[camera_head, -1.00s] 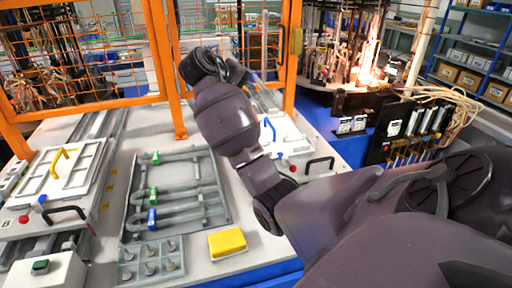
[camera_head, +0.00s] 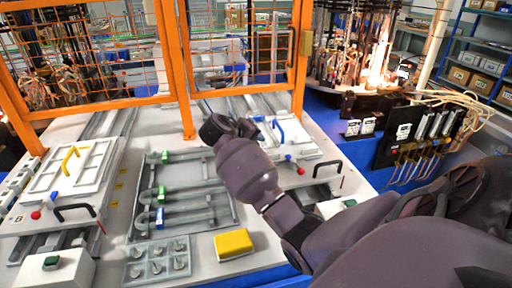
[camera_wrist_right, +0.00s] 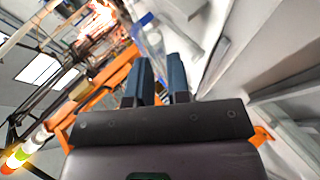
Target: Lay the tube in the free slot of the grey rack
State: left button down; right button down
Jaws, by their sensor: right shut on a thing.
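The grey rack (camera_head: 233,222) lies flat on the white table, left of my right arm. Several bent grey tubes (camera_head: 190,200) with green and blue tags lie in it. A bare band (camera_head: 190,173) shows between the far tube and the nearer ones. My right gripper (camera_head: 238,127) is above the table, beyond the rack's far right corner, mostly hidden by my wrist. I cannot make out the held tube. My left gripper is not in view.
A yellow block (camera_head: 233,243) and a grey tray of pegs (camera_head: 158,262) sit nearest me. White fixtures with handles stand left (camera_head: 70,170) and right (camera_head: 300,150) of the rack. An orange mesh fence (camera_head: 186,100) rises behind. Flames burn at the back right.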

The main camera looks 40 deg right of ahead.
notch_tip(320, 180, down, 2)
jog(key=shift+f, duration=0.2)
jog(key=shift+s+a+f, duration=0.1)
jog(key=shift+s+f, duration=0.1)
jog(key=shift+f, duration=0.1)
jog(key=shift+s+a+f, duration=0.15)
jog(key=shift+s+f, duration=0.05)
jog(key=shift+f, duration=0.4)
jog(key=c, duration=1.2)
grip_release()
jog(key=shift+o, duration=0.5)
jog(key=shift+w+r, duration=0.1)
jog(key=shift+r, duration=0.25)
jog(key=shift+w+a+r, duration=0.1)
jog(key=shift+a, duration=0.2)
jog(key=b+v, duration=0.1)
jog(key=v, duration=0.9)
jog(key=shift+r, duration=0.1)
jog(key=shift+d, duration=0.1)
